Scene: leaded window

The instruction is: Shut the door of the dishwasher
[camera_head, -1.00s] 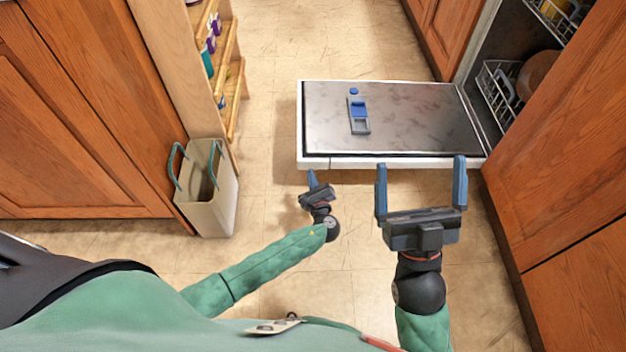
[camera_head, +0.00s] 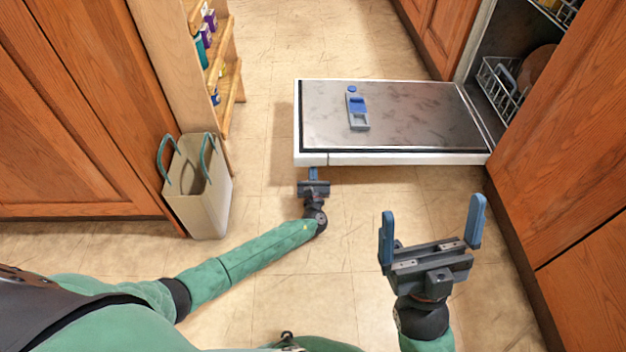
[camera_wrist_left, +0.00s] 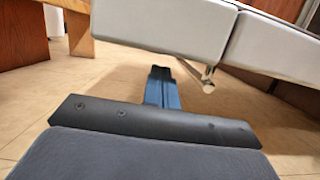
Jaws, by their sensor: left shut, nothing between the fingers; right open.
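The dishwasher door (camera_head: 395,115) is folded down and lies about flat, with its steel inner face up and its white edge toward me. In the left wrist view the door's edge (camera_wrist_left: 165,28) hangs above and ahead of the fingers. My left gripper (camera_head: 313,173) is shut and empty at the door's near edge, toward its left corner. Its blue fingers (camera_wrist_left: 162,88) show low, beneath the door's level; I cannot tell if they touch it. My right gripper (camera_head: 432,228) is open and empty, in front of the door's right part.
A blue-and-grey dispenser piece (camera_head: 356,108) is on the door's inner face. The dishwasher's rack (camera_head: 500,85) shows at the right. A beige bag (camera_head: 198,190) stands by the left cabinet, near wooden shelves (camera_head: 222,70).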

